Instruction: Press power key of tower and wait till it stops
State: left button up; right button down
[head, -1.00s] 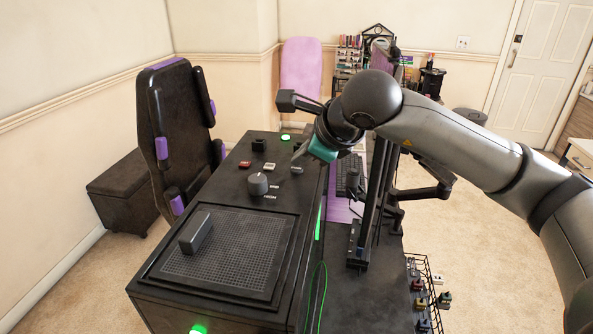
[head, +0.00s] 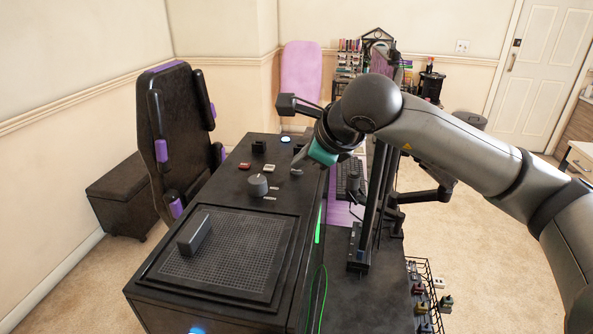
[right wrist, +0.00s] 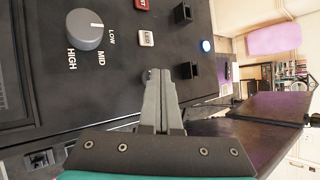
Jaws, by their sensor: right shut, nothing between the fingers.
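The tower (head: 210,293) is a large black case with a knob, small keys and a mesh vent on top. A red key (head: 244,167) and a white key (head: 269,167) marked LED lie nearer. No key's power marking is readable. My right gripper (head: 298,159) is shut and empty above the panel's right side. In the right wrist view its closed fingers (right wrist: 158,74) end beside a small dark round thing (right wrist: 147,76). My left gripper is out of view.
The knob (head: 258,184) and black ports (head: 258,147) rise from the panel. A monitor (head: 376,195) on an arm and a keyboard (head: 348,178) stand right of the tower. A chair (head: 178,130) is on the left.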

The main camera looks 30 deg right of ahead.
aim_at(301, 173)
jog(key=shift+f, duration=0.1)
dwell(0.4)
jog(key=shift+r+p, duration=0.3)
jog(key=shift+r, duration=0.5)
jog(key=shift+r+p, duration=1.65)
jog(key=shift+r, duration=0.9)
